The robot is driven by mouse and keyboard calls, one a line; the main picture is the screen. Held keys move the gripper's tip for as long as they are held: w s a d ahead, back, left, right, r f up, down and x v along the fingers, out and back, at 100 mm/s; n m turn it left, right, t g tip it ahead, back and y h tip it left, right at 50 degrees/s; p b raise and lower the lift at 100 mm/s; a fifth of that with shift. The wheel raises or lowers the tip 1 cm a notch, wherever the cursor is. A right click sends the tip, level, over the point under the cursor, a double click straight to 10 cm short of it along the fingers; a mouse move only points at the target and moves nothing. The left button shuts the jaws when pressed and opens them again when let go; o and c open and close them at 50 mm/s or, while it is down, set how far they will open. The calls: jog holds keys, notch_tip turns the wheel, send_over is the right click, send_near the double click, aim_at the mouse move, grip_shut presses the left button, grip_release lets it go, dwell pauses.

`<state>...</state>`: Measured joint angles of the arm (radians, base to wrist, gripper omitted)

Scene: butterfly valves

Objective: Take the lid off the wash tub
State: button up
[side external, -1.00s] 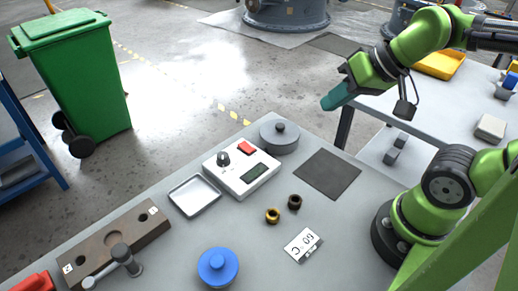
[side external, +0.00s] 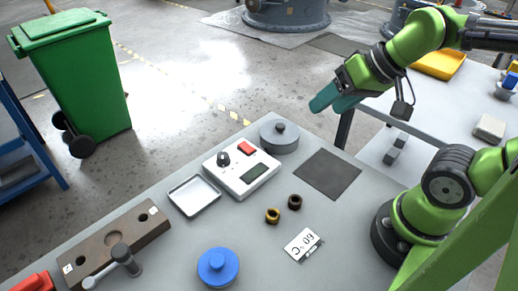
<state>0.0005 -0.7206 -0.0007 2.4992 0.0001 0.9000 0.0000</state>
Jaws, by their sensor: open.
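A round grey tub with a flat grey lid and a dark knob (side external: 279,136) stands at the far corner of the bench, just behind the white control box; it looks like the wash tub. The lid sits on it. My gripper (side external: 331,102) has teal fingers, spread apart and empty. It hangs in the air up and right of the tub in the picture, clear of the lid. A blue round piece with a raised blue top (side external: 217,267) stands at the front of the bench; I cannot tell whether it is also lidded.
The white control box (side external: 241,173) has a dial, red switch and display. Also on the bench are a white tray (side external: 194,195), a dark mat (side external: 327,174), a brass ring (side external: 272,215), a dark ring (side external: 295,202), a 60 °C card (side external: 303,244) and a brown block (side external: 118,242).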

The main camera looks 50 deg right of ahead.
jog(key=w+d+f+n+g, duration=0.1)
jog(key=w+d+n+g, duration=0.15)
jog(key=w, duration=0.55)
jog(key=n+g+h, duration=0.2)
jog(key=n+g, duration=0.3)
jog(key=n, duration=0.6)
send_over(280, 125)
jog(key=shift+t, duration=0.25)
jog(key=f, duration=1.2)
jog(key=shift+s+a+f, duration=0.2)
jog(key=shift+s+a, duration=0.05)
jog(key=shift+w+d+f, duration=0.1)
jog(key=shift+f, duration=1.35)
jog(key=shift+w+d+f, duration=0.1)
jog(key=shift+f, duration=1.3)
grip_shut()
jog(key=shift+r, duration=0.15)
